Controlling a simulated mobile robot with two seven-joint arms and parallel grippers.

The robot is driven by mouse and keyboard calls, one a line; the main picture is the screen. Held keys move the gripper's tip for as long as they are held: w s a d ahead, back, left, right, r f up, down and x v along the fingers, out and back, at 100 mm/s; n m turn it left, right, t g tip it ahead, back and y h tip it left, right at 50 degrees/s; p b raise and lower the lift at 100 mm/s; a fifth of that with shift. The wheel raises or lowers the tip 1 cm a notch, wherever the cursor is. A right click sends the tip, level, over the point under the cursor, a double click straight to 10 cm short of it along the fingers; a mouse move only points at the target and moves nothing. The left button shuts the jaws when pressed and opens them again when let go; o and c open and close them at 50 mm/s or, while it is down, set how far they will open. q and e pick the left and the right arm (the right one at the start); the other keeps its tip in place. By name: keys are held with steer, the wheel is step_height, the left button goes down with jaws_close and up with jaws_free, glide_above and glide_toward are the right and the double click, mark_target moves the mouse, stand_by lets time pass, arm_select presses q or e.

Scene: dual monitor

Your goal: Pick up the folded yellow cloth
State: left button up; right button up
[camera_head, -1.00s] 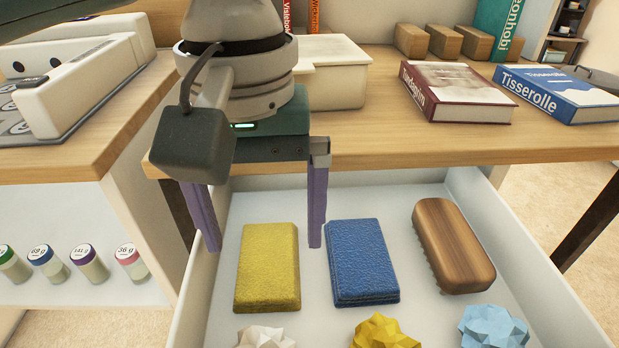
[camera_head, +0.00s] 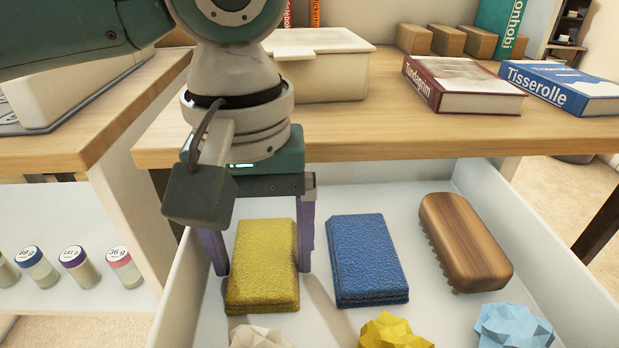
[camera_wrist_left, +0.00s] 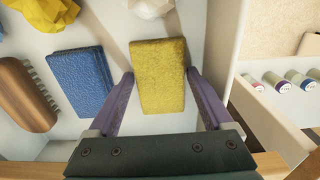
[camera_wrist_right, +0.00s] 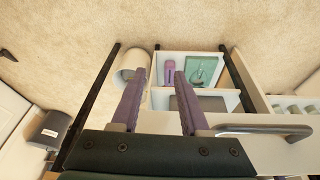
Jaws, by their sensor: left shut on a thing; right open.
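The folded yellow cloth (camera_head: 265,265) lies in the open white drawer, left of a folded blue cloth (camera_head: 368,260). My left gripper (camera_head: 263,268) points down into the drawer, shut on the yellow cloth with one purple finger along each long side. The left wrist view shows the yellow cloth (camera_wrist_left: 160,85) between the two fingertips (camera_wrist_left: 160,75). The cloth appears to rest on the drawer floor. My right gripper (camera_wrist_right: 160,75) shows only in its wrist view, open and empty, away from the cloths.
A wooden brush (camera_head: 465,240) lies at the drawer's right. Crumpled white (camera_head: 260,337), yellow (camera_head: 393,332) and light blue (camera_head: 512,328) pieces lie in front. The wooden tabletop (camera_head: 350,141) overhangs the drawer's back. A drawer handle (camera_wrist_right: 265,130) is near my right gripper.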

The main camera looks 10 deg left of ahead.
mark_target(262, 258)
arm_select(q)
steer(key=c, duration=0.4)
step_height(262, 258, up, 20)
steer(key=p, duration=0.9)
